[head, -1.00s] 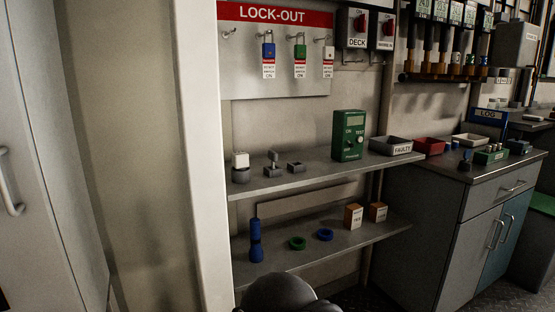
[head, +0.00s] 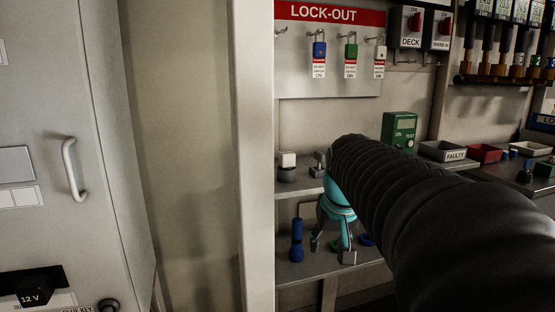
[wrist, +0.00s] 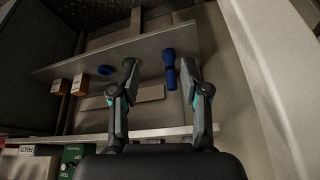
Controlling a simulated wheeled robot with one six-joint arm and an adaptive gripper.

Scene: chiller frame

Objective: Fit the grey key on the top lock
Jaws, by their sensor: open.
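A grey key-like piece with an upright handle (head: 319,163) stands on the upper shelf, partly hidden behind my arm. I cannot make it out in the wrist view. My gripper (head: 331,250) is open and empty, in front of the shelves and lower than the grey piece. In the wrist view my gripper (wrist: 158,68) has its fingers spread, with the lower shelf beyond them. No lock that I can pick out as the top lock shows. The grey cabinet (head: 60,110) at left carries a dark 12 V block (head: 36,287) and a cut-off label reading BLUE KEY.
A white block on a grey base (head: 287,166) stands left of the grey piece. Below are a blue torch (head: 297,240) and a blue ring (wrist: 105,70). A green tester (head: 399,128) stands behind my arm. A pale post (head: 255,150) separates cabinet and shelves.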

